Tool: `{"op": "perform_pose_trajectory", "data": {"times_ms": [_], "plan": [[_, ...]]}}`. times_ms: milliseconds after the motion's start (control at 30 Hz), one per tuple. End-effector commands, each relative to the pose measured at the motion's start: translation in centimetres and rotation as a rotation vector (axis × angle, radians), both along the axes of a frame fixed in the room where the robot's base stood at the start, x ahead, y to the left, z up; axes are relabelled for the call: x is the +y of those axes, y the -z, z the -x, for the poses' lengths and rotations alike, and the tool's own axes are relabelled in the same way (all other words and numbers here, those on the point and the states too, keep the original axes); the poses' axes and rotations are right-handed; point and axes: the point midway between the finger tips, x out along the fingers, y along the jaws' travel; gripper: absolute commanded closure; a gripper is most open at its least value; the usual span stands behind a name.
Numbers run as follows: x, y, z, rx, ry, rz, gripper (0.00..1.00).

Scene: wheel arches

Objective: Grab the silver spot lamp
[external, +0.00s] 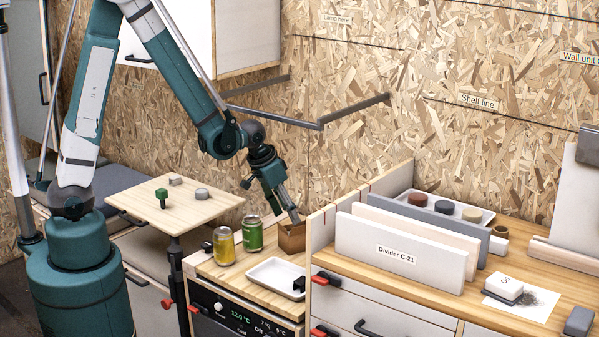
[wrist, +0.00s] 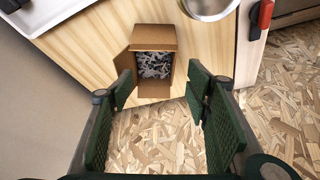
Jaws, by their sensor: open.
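I cannot pick out a silver spot lamp with certainty. An open cardboard box (external: 291,238) stands at the back corner of the low wooden counter. In the wrist view the box (wrist: 128,66) holds grey and white shredded filling (wrist: 154,65), and no lamp shows clearly in it. My gripper (external: 293,217) points down just above the box, with its tips close to the box's top. In the wrist view my gripper (wrist: 160,92) is open and empty, with the box ahead, between its fingertips.
A white tray (external: 276,277) lies in front. The divider panels (external: 400,250) rise at the right. A small raised table (external: 150,205) holds small green and grey pieces.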

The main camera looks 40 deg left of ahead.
Motion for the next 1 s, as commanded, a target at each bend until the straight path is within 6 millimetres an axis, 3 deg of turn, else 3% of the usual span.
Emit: {"op": "perform_pose_trajectory", "data": {"times_ms": [167,367,500,700,1000], "plan": [[3.3,0.2,-1.0,-0.035,-0.022,-0.022,0.52],[9.8,-0.2,-2.3,-0.102,-0.060,-0.071,0.52],[14.3,-1.9,-2.1,-0.144,-0.084,-0.101,0.52],[17.1,-4.4,-1.0,-0.167,-0.100,-0.108,0.52],[19.4,-7.9,1.4,-0.182,-0.120,-0.099,0.52]]}}
